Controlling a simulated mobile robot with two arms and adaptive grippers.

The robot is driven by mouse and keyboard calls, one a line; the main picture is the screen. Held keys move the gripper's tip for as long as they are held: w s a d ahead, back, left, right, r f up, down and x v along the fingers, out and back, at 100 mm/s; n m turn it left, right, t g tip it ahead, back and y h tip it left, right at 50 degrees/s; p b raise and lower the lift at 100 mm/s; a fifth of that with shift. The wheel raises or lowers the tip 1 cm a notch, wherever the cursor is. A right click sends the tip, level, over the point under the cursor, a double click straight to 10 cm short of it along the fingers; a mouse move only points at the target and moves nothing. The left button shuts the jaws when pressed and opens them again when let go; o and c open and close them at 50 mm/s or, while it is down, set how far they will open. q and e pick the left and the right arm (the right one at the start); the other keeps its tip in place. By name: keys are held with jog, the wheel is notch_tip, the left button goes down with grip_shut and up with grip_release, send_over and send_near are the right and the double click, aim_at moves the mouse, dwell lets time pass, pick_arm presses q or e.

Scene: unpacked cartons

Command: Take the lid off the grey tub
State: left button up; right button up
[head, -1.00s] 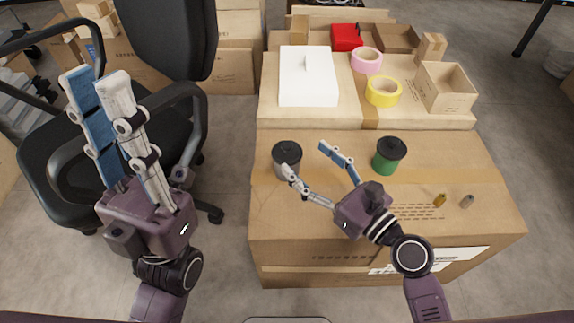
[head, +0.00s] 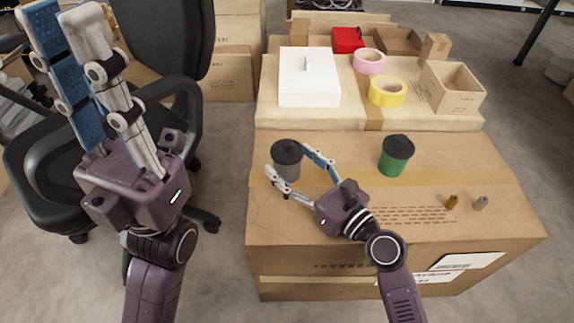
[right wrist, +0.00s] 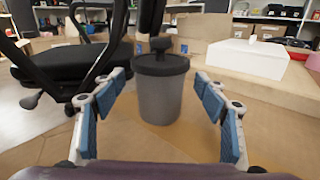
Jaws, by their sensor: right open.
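The grey tub (head: 286,168) stands upright on the front carton, with its dark lid (head: 287,150) on top. The lid has a small knob, clear in the right wrist view (right wrist: 160,62), where the tub body (right wrist: 160,101) is centred ahead of the fingers. My right gripper (head: 289,167) is open, its fingers pointing at the tub, one to each side and nothing between them in contact that I can see. It also shows in the right wrist view (right wrist: 158,98). My left gripper (head: 58,25) is raised over the chair at the left, its two fingers close together, holding nothing visible.
A green tub with a dark lid (head: 396,157) stands to the right on the same carton (head: 330,250). Two small pieces (head: 452,202) lie near its right side. Behind are a white box (head: 308,80), yellow tape (head: 387,92) and pink tape (head: 369,62). An office chair (head: 160,60) stands left.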

jog(key=shift+x, duration=1.05)
jog(key=c, duration=1.4)
jog(key=shift+o, duration=0.2)
